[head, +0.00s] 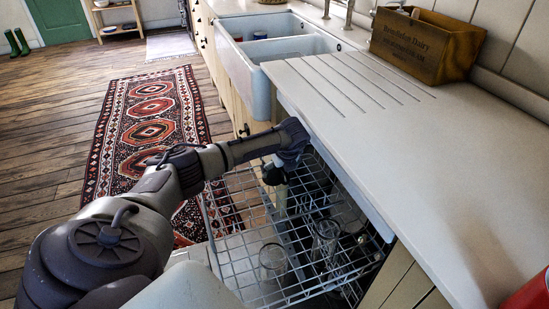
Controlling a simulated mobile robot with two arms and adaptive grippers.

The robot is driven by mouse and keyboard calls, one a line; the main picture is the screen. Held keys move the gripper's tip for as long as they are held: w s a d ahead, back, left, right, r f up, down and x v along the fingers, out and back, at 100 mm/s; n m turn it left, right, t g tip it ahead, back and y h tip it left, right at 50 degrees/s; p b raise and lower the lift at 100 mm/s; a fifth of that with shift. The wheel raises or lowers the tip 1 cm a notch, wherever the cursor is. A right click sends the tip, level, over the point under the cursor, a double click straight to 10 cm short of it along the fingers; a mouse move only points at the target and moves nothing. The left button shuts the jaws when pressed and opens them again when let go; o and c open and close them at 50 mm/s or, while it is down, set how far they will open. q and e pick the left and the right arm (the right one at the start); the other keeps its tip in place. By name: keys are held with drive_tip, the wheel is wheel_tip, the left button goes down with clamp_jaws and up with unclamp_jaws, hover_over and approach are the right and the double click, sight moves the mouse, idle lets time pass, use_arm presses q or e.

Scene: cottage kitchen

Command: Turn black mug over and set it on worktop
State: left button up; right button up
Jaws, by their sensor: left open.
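My left arm reaches in from the left over the pulled-out wire dishwasher rack (224,268). My left gripper (277,178) points down at the rack's far part, beside the worktop edge. It is open, but its fingers are small and dark, and I cannot tell whether they touch anything. I cannot pick out the black mug with certainty; dark shapes near the gripper and among the wires are unclear. The worktop (400,150) runs along the right and its surface by the rack is bare. My right gripper is out of view.
Clear glasses stand in the rack, one at the front (272,260) and one farther right (325,236). A white double sink (262,78) lies beyond. A wooden crate (425,45) stands at the back of the worktop; a red object (530,295) is at the lower right corner.

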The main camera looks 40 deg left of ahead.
use_arm(q)
drive_tip(key=a, duration=0.1)
drive_tip(key=w+a, duration=0.1)
drive_tip(key=a, duration=0.1)
drive_tip(key=w+a, duration=0.1)
drive_tip(key=shift+a+f+b, duration=0.15)
drive_tip(key=shift+f+b, duration=0.15)
drive_tip(key=shift+b, duration=0.05)
drive_tip(key=shift+a+f, duration=0.1)
drive_tip(key=shift+f, duration=0.2)
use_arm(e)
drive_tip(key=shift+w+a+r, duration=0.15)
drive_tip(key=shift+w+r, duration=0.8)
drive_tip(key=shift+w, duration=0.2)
use_arm(q)
drive_tip(key=c, duration=1.3)
